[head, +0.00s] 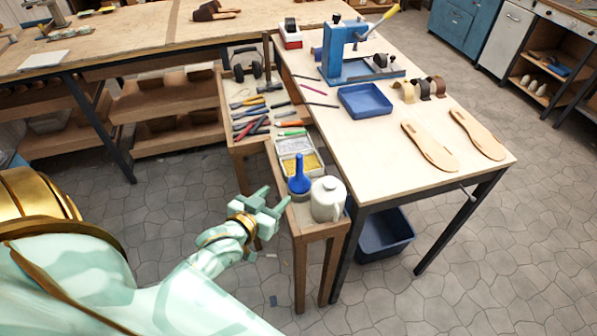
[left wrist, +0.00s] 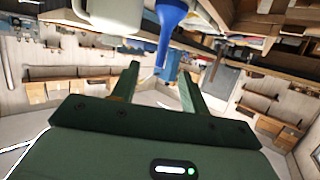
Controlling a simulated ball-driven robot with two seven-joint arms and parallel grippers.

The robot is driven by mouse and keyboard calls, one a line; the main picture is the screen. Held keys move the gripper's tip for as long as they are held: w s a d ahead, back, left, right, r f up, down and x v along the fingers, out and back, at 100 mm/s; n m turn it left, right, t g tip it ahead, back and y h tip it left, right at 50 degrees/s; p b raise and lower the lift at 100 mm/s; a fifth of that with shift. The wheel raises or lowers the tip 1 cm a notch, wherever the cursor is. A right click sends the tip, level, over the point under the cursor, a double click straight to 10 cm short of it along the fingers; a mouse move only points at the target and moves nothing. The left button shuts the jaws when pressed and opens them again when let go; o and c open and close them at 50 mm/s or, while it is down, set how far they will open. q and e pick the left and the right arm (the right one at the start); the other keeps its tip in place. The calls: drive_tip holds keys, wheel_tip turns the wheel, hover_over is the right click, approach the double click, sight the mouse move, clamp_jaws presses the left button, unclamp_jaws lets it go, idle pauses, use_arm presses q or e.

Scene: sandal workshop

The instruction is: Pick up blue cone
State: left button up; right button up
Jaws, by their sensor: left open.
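The blue cone (head: 299,178) stands upright, narrow end up, on the front end of the narrow wooden side bench (head: 318,232), beside a white jug (head: 328,199). My left gripper (head: 268,198) is open and empty, just left of the cone and apart from it in the head view. In the left wrist view the scene appears upside down. There the cone (left wrist: 168,22) hangs from the top, its narrow tip seen between the two open fingers (left wrist: 158,75). My right gripper is not in view.
The white jug also shows in the left wrist view (left wrist: 112,12), close to the cone. Behind the cone is a tray with yellow pieces (head: 300,162), then several hand tools. A workbench (head: 455,125) with a blue tray (head: 365,101) and soles stands right.

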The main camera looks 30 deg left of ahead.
use_arm(q)
drive_tip(key=b, duration=0.2)
approach(298, 170)
drive_tip(key=x, duration=0.5)
drive_tip(key=shift+w+d, duration=0.25)
drive_tip(key=shift+d, duration=0.05)
drive_tip(key=shift+w+a+f, duration=0.15)
drive_tip(key=shift+w, duration=0.35)
drive_tip(key=x, duration=0.1)
drive_tip(key=b+x, duration=0.1)
drive_tip(key=x, duration=0.1)
drive_tip(key=b+x, duration=0.1)
drive_tip(key=shift+w+a+f, duration=0.25)
drive_tip(key=shift+a, duration=0.05)
drive_tip(key=shift+r, duration=0.1)
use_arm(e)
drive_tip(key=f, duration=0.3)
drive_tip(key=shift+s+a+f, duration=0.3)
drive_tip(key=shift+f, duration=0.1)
use_arm(q)
drive_tip(key=shift+c, duration=0.9)
clamp_jaws()
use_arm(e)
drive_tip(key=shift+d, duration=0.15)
